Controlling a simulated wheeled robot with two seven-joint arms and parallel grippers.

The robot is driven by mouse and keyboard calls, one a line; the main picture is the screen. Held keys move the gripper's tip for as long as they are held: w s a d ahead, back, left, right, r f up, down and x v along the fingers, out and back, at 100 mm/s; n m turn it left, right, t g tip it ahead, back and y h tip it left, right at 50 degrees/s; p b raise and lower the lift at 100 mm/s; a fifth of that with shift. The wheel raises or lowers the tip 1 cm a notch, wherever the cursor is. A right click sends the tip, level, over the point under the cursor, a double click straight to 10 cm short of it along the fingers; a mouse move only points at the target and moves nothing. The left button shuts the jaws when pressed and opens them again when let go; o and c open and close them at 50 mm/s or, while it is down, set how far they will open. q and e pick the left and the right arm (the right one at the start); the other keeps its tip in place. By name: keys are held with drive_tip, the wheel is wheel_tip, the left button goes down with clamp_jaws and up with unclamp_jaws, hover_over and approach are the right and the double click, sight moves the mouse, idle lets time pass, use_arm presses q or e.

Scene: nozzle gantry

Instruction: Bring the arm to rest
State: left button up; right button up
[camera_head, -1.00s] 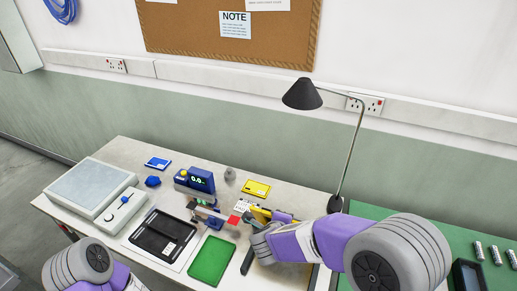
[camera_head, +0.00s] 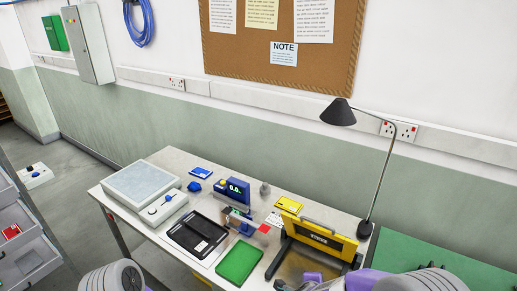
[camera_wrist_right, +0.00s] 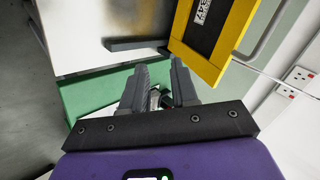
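My right arm (camera_head: 410,281) shows at the bottom right of the head view, low in front of the bench. In the right wrist view my right gripper (camera_wrist_right: 160,74) has its two dark fingers apart, with a clear gap and nothing held. The small metal pieces seen through the gap are farther off. The fingers point toward the bench area, with a yellow-framed panel (camera_wrist_right: 178,42) beyond them to the upper right. My left arm (camera_head: 117,276) shows only as a rounded grey joint at the bottom left. My left gripper is outside both views.
The white bench (camera_head: 142,226) holds a black tray (camera_head: 184,237), a green tray (camera_head: 240,262), a blue display device (camera_head: 238,190) and the yellow-framed panel (camera_head: 314,236) on black feet. A black lamp (camera_head: 338,113) stands at its right end. A green-topped table (camera_head: 440,258) adjoins. Grey drawers (camera_head: 25,262) stand left.

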drive_tip(key=s+a+f+n+g+y+b, duration=0.1)
drive_tip(key=s+f+n+b, duration=0.2)
drive_tip(key=f, duration=0.5)
drive_tip(key=s+a+f+n+g+y+b, duration=0.1)
drive_tip(key=s+f+n+y+b, duration=0.2)
drive_tip(key=f, duration=0.6)
drive_tip(key=s+f+n+g+b, duration=0.2)
drive_tip(key=s+f+n, duration=0.15)
drive_tip(key=f, duration=0.45)
drive_tip(key=s+a+f+n+g+y+b, duration=0.3)
drive_tip(key=s+f+n, duration=0.4)
drive_tip(key=s+f, duration=0.4)
drive_tip(key=shift+s+a+f+g+y+b, duration=0.15)
drive_tip(key=shift+a+f+g+y+b, duration=0.35)
drive_tip(key=shift+a+b, duration=0.75)
drive_tip(key=shift+r+n, duration=0.15)
drive_tip(key=shift+n, duration=0.1)
